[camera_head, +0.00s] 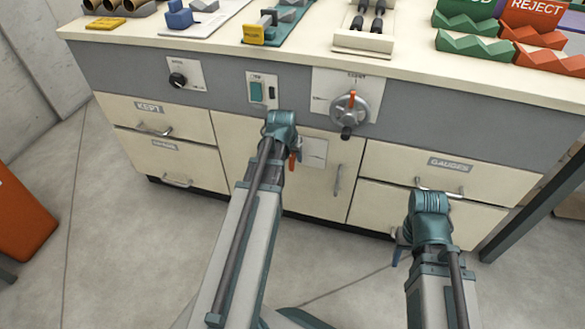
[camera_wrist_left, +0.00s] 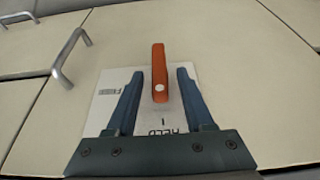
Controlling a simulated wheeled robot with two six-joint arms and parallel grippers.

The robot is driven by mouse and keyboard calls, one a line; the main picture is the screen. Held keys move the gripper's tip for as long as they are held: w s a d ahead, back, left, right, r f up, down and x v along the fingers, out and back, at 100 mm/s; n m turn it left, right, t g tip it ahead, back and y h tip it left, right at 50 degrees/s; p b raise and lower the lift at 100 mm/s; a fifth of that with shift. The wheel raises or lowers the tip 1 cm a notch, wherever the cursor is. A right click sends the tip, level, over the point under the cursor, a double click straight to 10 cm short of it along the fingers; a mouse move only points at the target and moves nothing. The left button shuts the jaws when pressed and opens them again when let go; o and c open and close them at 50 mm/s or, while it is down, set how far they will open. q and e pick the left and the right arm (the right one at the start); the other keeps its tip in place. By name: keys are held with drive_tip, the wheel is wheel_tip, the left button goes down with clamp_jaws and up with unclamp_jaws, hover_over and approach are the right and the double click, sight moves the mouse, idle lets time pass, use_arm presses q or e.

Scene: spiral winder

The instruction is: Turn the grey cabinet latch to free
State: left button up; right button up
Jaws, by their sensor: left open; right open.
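The cabinet latch shows in the left wrist view as an orange lever (camera_wrist_left: 159,66) with a pale pivot dot, on a whitish plate (camera_wrist_left: 105,85). The lettering appears to read FREE at the plate's left and HELD near the gripper. My left gripper (camera_wrist_left: 159,77) is open, with one finger on each side of the lever and visible gaps to it. In the head view the latch plate (camera_head: 314,152) is on the cabinet door, partly hidden by my left arm. My right gripper (camera_head: 396,256) is low at the right, in front of the drawers and apart from them; its fingers are mostly hidden.
A door handle (camera_head: 337,180) is right of the latch and also shows in the left wrist view (camera_wrist_left: 68,55). Above are a green switch (camera_head: 256,92) and a handwheel (camera_head: 350,108). Drawers flank the doors. An orange bin (camera_head: 20,215) stands at the left; floor between is clear.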

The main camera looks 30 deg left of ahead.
sight(293, 160)
use_arm(q)
drive_tip(key=b+x, duration=0.2)
drive_tip(key=x, duration=0.1)
drive_tip(key=shift+w+f, duration=0.1)
drive_tip(key=shift+f, duration=0.2)
use_arm(e)
wheel_tip(293, 160, down, 3)
drive_tip(key=shift+f, duration=0.15)
use_arm(q)
drive_tip(key=shift+r, duration=0.1)
clamp_jaws()
